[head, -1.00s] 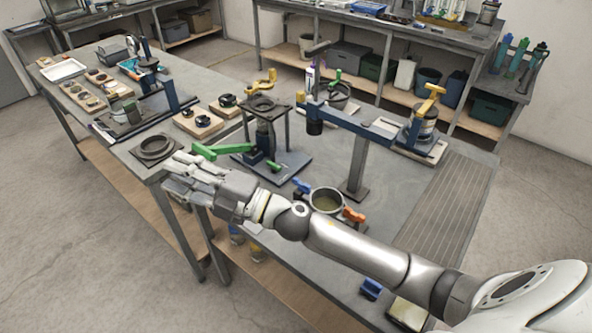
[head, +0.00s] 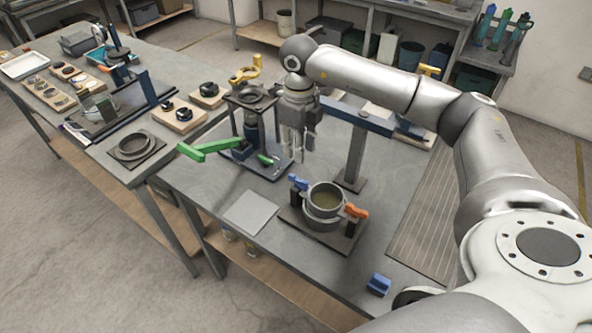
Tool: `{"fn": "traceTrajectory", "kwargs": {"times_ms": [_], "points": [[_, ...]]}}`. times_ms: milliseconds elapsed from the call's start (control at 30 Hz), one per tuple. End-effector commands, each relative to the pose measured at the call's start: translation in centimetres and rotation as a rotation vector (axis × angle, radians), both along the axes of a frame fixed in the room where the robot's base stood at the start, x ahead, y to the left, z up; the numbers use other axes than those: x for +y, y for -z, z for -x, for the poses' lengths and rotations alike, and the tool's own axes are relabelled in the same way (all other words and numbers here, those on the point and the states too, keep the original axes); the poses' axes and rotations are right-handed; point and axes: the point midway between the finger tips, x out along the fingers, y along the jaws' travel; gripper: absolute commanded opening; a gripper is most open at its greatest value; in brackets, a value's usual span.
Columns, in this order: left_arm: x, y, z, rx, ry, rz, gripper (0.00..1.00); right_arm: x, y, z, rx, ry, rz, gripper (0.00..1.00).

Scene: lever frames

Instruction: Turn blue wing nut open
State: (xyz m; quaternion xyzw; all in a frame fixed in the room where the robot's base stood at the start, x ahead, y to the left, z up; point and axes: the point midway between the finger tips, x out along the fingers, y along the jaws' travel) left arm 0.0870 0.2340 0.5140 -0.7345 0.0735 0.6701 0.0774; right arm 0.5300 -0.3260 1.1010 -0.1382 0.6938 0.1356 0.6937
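A blue wing nut (head: 299,183) sits on the left side of a round metal pot (head: 323,208) in the head view. An orange wing nut (head: 356,211) sits on the pot's right side. The pot stands on a dark base plate (head: 318,236). My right gripper (head: 300,155) hangs with its fingers pointing down, above and behind the blue wing nut in the picture and apart from it. Nothing shows held in it, but its finger gap is too small to judge. My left gripper is out of view.
A stand with a green lever (head: 210,149) is left of my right gripper. A blue beam on a grey post (head: 354,160) is close on its right. A grey plate (head: 250,212) lies left of the pot, and a small blue block (head: 379,284) lies at the front edge.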

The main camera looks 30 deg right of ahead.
Motion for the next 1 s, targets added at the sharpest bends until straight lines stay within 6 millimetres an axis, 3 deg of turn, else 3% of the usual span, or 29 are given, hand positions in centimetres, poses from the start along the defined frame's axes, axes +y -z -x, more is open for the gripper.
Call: {"fn": "traceTrajectory", "kwargs": {"times_ms": [500, 700, 967, 1000], "points": [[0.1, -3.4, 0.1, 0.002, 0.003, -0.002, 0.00, 0.2, 8.6, 0.1, 0.004, -0.001, -0.003, 0.32], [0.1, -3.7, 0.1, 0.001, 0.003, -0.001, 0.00, 0.1, 10.1, 0.1, 0.002, -0.002, -0.004, 0.32], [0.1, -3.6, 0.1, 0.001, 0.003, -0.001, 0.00, 0.1, 10.3, 0.0, 0.000, -0.003, -0.003, 0.32], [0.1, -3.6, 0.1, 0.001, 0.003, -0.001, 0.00, 0.1, 10.3, 0.0, 0.001, -0.003, -0.004, 0.28]]}}
